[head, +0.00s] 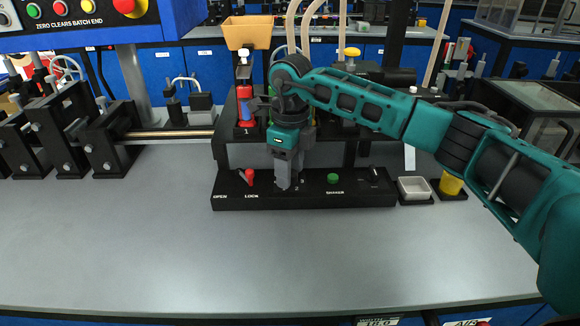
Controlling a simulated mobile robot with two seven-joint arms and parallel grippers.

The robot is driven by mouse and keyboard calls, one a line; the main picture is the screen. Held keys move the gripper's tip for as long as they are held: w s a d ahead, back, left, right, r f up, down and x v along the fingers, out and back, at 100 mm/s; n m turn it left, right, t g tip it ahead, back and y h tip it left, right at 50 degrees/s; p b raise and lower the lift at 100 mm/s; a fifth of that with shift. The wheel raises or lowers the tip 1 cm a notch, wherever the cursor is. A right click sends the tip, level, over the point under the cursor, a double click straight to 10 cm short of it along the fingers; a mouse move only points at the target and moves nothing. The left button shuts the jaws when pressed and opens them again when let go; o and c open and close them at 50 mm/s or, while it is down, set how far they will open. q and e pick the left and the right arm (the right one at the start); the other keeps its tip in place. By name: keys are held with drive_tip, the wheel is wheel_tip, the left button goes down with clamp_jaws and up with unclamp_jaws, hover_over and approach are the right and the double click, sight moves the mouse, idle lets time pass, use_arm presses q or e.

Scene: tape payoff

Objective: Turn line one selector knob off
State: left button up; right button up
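My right gripper (287,182) points down at the black control panel (345,201) on the grey bench. Its fingers stand between a red lever and a green button, down at the panel's top. They hide that spot, so I cannot see whether a knob is between them. The fingers look close together, but I cannot tell if they are shut on something. No knob clearly marked as the line one selector shows. A small dark switch (374,173) sits at the panel's right end. My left gripper is not in view.
The red lever (248,177) stands near the OPEN and LOCK labels, and the green button (333,178) is right of my gripper. A white tray (414,188) and a yellow cup (451,184) stand at the right. The bench front (250,260) is clear.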

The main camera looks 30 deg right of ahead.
drive_tip(key=shift+o, duration=0.5)
drive_tip(key=shift+r, duration=0.1)
wheel_tip(320, 180, up, 13)
drive_tip(key=shift+p, duration=0.45)
drive_tip(key=shift+d+f, duration=0.1)
drive_tip(key=shift+f, duration=0.1)
